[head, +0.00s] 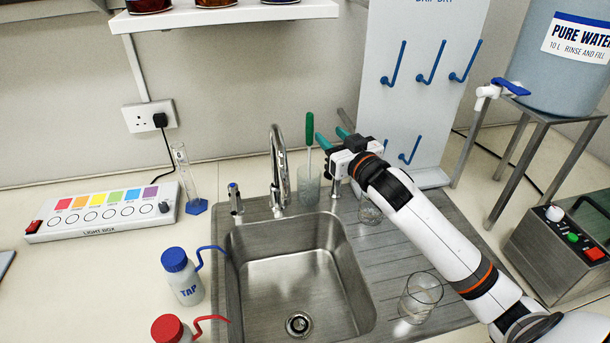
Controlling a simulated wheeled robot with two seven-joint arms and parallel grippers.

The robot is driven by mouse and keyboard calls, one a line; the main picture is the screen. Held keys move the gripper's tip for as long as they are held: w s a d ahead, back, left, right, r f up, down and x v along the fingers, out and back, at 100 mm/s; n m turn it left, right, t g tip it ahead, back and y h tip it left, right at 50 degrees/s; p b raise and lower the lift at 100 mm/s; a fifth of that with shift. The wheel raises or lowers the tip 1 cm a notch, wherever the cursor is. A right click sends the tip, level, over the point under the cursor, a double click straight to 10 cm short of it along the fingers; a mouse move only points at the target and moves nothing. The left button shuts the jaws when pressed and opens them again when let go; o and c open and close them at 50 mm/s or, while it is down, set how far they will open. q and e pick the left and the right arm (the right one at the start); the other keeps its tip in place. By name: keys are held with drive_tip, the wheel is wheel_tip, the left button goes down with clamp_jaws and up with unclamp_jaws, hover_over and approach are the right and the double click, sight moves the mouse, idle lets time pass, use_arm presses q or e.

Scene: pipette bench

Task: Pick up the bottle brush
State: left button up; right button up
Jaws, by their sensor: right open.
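The bottle brush (309,129) has a green handle and stands upright, handle up, in a clear glass (308,184) behind the sink. Its lower part shows only faintly through the glass. My right gripper (331,139) comes in from the right with its green-tipped fingers open. The fingertips are just to the right of the brush handle in the picture, with one finger close to it. I cannot tell whether that finger touches the handle. Nothing shows between the fingers. My left gripper is not in view.
The steel sink (235,262) has a tap (279,165) left of the brush. Beakers (421,297) stand on the drainboard under my right arm. A drip-dry board (400,110) with blue hooks rises behind the gripper. Wash bottles (183,277) and a light box (103,211) are at left.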

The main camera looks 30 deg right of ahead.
sight(311, 124)
drive_tip(key=w+p, duration=0.1)
drive_tip(key=w, duration=0.2)
drive_tip(key=w+p, duration=0.2)
drive_tip(key=w, duration=0.2)
drive_tip(key=w+a+p, duration=0.1)
drive_tip(key=w, duration=0.3)
drive_tip(key=shift+f+p, duration=0.2)
drive_tip(key=shift+p, duration=0.1)
drive_tip(key=shift+w+f, duration=0.1)
drive_tip(key=shift+w, duration=0.2)
clamp_jaws()
